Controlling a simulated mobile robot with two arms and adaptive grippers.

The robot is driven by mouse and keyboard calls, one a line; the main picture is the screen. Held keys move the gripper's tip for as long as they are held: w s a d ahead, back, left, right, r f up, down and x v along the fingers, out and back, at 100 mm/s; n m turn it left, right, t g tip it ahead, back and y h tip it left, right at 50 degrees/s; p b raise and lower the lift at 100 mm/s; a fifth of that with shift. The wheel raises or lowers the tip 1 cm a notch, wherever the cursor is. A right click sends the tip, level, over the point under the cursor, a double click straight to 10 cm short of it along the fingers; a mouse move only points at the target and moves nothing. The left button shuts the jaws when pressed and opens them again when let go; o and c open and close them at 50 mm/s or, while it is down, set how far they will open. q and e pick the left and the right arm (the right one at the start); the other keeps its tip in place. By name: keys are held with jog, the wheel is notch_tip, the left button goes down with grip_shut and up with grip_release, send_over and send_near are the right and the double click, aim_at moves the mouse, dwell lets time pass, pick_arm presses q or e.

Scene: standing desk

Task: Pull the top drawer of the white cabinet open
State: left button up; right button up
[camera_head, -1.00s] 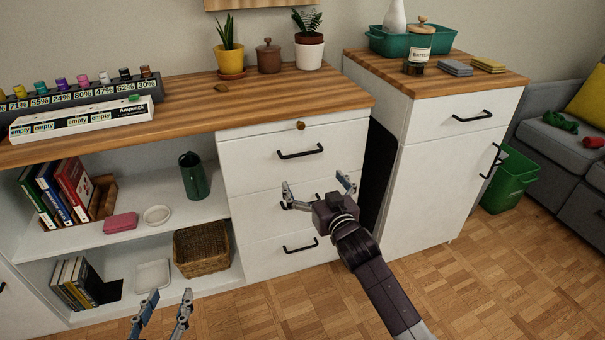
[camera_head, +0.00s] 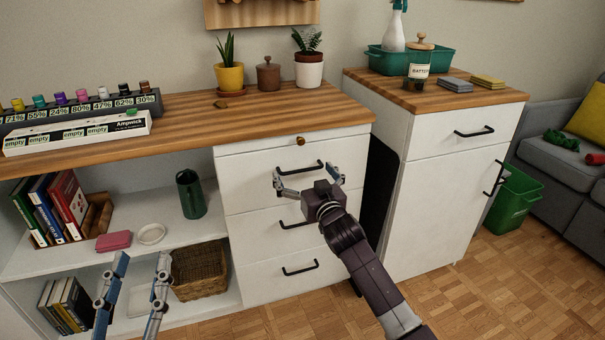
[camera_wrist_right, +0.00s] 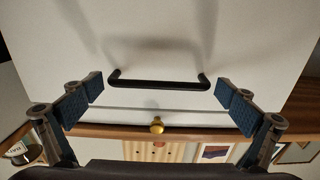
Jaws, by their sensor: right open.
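The white cabinet (camera_head: 236,171) has a stack of drawers, and its top drawer (camera_head: 246,168) is closed. The top drawer's black bar handle (camera_head: 300,168) also shows in the right wrist view (camera_wrist_right: 158,85), between my fingers and beyond their tips. My right gripper (camera_head: 308,180) is open and empty in front of the top drawer, just below the handle in the head view. It also shows in the right wrist view (camera_wrist_right: 160,97), its fingers apart on either side of the handle. My left gripper (camera_head: 135,290) has its two fingers apart and empty, low in front of the open shelves.
A round knob (camera_head: 300,141) sits above the top drawer, under the wooden top. A taller cabinet (camera_head: 447,205) stands to the right, past a dark gap.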

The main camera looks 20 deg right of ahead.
pick_arm(q)
jog(key=shift+s+r+h, duration=0.15)
jog(key=shift+r+h, duration=0.15)
jog(key=shift+r, duration=0.05)
pick_arm(e)
jog(key=shift+w, duration=0.2)
jog(key=shift+c, duration=0.4)
